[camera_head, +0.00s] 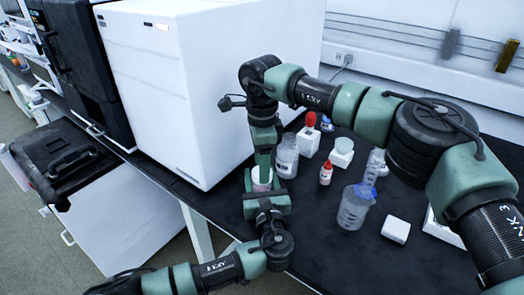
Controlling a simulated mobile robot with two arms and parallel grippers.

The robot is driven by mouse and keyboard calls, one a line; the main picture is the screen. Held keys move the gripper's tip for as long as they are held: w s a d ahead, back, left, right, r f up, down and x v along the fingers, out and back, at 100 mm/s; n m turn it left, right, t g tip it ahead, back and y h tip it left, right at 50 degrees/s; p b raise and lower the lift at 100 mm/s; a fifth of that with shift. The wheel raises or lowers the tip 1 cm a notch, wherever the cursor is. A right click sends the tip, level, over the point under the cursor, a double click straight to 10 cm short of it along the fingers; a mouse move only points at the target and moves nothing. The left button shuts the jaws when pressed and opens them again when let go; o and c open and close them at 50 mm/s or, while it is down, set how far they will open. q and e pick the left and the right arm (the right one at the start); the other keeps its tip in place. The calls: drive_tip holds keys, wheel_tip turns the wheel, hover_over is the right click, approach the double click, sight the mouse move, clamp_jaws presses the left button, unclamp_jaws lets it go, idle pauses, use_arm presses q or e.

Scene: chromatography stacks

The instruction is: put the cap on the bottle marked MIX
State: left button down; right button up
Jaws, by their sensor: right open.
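A small whitish container with a pinkish band (262,178) sits between the fingers of my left gripper (264,188), whose arm comes in from the lower left. I cannot tell whether those fingers press on it. My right gripper (264,158) points down just above this container, its jaws open. The fingers hide most of the container, and I cannot tell its cap from its body. No MIX marking is legible on any bottle. A clear jar with a white label (286,158) stands just right of the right gripper.
On the black bench (318,240) stand a red-capped small bottle (326,173), a red-topped item (310,121), a blue-capped bottle (354,208), a clear vessel (375,164), a white block with a pale round top (342,150) and a white block (396,229). A large white instrument (190,80) stands close left.

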drive_tip(key=shift+f, duration=0.95)
clamp_jaws()
drive_tip(key=m, duration=0.6)
drive_tip(key=shift+m, duration=0.3)
drive_tip(key=m, duration=0.4)
drive_tip(key=shift+m, duration=0.4)
drive_tip(key=shift+o, duration=1.5)
unclamp_jaws()
